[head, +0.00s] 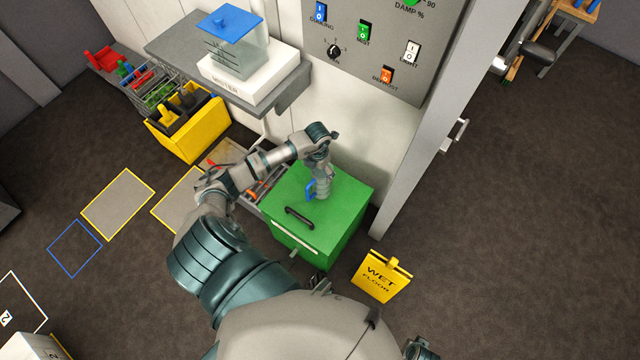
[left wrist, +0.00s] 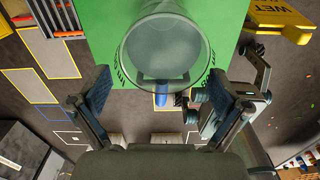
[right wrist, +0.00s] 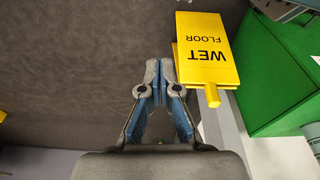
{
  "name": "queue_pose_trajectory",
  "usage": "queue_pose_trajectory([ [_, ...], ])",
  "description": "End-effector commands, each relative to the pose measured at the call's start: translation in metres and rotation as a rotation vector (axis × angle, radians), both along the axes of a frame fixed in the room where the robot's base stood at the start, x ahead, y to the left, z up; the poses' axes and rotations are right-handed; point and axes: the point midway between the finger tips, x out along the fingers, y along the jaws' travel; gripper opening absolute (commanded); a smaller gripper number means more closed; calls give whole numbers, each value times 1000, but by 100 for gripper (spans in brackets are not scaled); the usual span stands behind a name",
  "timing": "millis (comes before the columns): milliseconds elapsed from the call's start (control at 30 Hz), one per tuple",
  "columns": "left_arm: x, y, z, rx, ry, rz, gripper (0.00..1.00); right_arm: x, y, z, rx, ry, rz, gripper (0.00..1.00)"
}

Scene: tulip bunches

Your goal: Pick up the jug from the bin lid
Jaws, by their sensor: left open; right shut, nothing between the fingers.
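The jug (left wrist: 160,45) is clear and round-mouthed in the left wrist view, with a blue part (left wrist: 161,98) at its near side. It stands over the green lid (left wrist: 100,50) of the bin, also seen in the head view (head: 345,195). My left gripper (left wrist: 160,92) is open, one finger on each side of the jug's near part, with gaps between. My right gripper (right wrist: 160,70) is shut and empty, away from the bin.
A black handle (head: 300,217) is on the lid's front part. A yellow wet-floor sign (head: 381,277) stands right of the bin. A yellow crate (head: 190,135) stands left; floor at right is free.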

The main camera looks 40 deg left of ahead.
Motion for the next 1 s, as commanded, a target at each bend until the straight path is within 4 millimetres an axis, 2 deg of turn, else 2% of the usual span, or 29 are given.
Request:
queue_pose_trajectory([
  [367,3,-4,-49,-1,1,1,100,3,0,26,2,-9,-3,0],
  [667,3,-3,-53,0,-1,0,100,3,0,32,2,-11,-3,0],
  [767,3,-3,-53,0,-1,0,78,3,0,31,1,-10,-3,0],
  [1000,3,-3,-54,0,-1,0,18,4,0,31,2,-10,-4,0],
])
